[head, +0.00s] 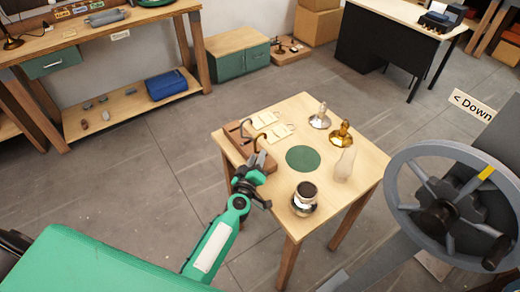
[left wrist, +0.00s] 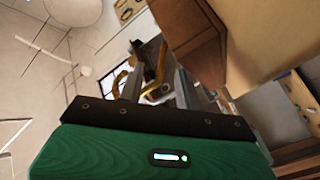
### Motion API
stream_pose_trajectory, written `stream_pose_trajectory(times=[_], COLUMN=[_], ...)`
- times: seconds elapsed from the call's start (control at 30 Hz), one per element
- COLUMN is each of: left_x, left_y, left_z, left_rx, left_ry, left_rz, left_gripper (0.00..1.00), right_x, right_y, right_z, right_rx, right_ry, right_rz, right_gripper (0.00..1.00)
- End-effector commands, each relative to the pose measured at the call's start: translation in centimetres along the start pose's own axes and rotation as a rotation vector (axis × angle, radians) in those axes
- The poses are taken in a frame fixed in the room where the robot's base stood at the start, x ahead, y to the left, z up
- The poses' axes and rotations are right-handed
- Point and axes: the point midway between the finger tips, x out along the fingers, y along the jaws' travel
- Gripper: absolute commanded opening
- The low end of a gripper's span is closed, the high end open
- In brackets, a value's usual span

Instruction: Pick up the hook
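A dark curved hook (head: 246,128) stands up from a brown wooden block (head: 236,153) at the left edge of the small table (head: 285,108). A second curved hook shape stands just in front of it, close to my gripper. My left gripper (head: 262,160) is at the block's near end. In the left wrist view its two fingers (left wrist: 158,88) are apart, with a brassy curved hook (left wrist: 158,66) showing between and beyond them. I cannot tell whether they touch it. The brown block (left wrist: 188,32) also shows there. My right gripper is in neither view.
On the small table are a green round mat (head: 302,158), a silver lamp part (head: 320,118), a brass one (head: 341,135), a pale bulb-like piece (head: 345,165), a dark-topped jar (head: 305,197) and pale cards (head: 272,130). A large grey handwheel (head: 398,205) stands at the right.

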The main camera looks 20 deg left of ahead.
Motion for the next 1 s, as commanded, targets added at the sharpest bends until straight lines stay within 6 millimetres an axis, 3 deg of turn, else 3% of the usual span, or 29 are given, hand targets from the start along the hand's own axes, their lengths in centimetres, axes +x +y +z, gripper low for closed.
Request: stream_pose_trajectory(times=[0.2,0.5,0.53,0.7,1.0], left_x=[2.6,3.0,3.0,3.0,3.0], left_y=[-0.1,-0.1,-0.1,-0.1,0.0], left_z=[-0.2,-0.2,-0.2,-0.2,-0.2], left_rx=[0.001,0.0,0.0,0.0,0.0], left_ry=[0.0,0.0,0.0,0.0,0.0], left_rz=[0.001,0.0,0.0,0.0,0.0], left_gripper=[0.34,0.34,0.32,0.0,0.0], right_x=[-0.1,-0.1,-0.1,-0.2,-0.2], right_y=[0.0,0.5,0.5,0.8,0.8], right_z=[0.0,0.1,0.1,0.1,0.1], right_rx=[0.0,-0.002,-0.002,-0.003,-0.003], right_ry=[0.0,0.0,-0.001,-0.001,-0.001], right_rz=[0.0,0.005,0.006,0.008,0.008], right_gripper=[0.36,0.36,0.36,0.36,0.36])
